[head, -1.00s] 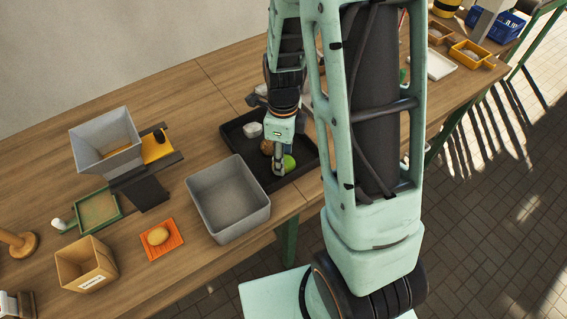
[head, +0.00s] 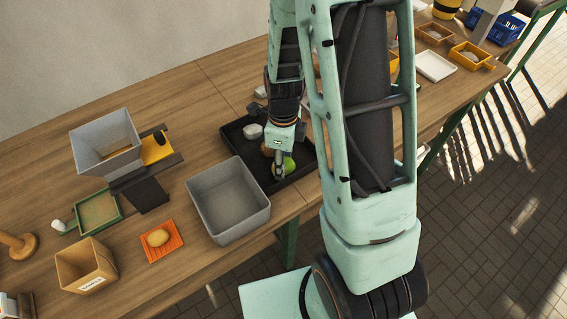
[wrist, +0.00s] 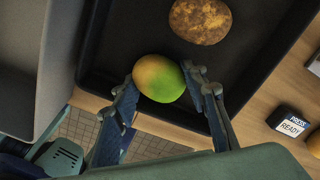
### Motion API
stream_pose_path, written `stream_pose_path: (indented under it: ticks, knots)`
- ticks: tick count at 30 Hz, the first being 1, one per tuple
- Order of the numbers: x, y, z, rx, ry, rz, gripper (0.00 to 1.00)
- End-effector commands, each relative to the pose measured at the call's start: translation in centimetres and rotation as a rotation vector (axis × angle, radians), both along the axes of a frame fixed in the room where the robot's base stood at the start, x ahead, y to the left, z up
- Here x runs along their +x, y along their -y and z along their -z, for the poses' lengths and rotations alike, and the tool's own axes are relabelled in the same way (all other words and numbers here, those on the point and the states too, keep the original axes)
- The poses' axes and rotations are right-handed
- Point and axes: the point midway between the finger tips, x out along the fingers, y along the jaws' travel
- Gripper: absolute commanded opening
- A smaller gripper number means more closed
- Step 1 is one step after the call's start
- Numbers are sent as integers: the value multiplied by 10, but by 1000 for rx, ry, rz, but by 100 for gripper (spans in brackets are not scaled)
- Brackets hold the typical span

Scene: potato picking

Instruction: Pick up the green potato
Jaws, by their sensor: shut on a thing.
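The green potato (wrist: 160,78) is yellow-brown on one side and bright green on the other. It lies near the front edge of the black tray (wrist: 99,50), between the fingers of my gripper (wrist: 163,86). My gripper is shut on it, with a finger at each side. In the head view my gripper (head: 279,172) reaches down into the tray, and part of the green potato (head: 289,164) shows beside it. I cannot tell whether the potato is clear of the tray floor.
A brown potato (wrist: 201,20) lies in the same tray, with a whitish lump (head: 253,131) near the tray's left side. An empty grey bin (head: 229,199) stands just left of the tray. An orange mat (head: 163,243) holds another potato. A small "READY" display (wrist: 290,122) sits right of the tray.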

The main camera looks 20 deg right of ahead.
Motion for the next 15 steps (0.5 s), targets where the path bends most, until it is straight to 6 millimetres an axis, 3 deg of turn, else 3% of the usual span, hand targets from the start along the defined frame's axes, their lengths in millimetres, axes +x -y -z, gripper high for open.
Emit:
stream_pose_path:
  ticks: [8,15]
  knots:
    - [0,0,-17,0,1,0,15]
    - [-8,-6,-49,1,1,-3,15]
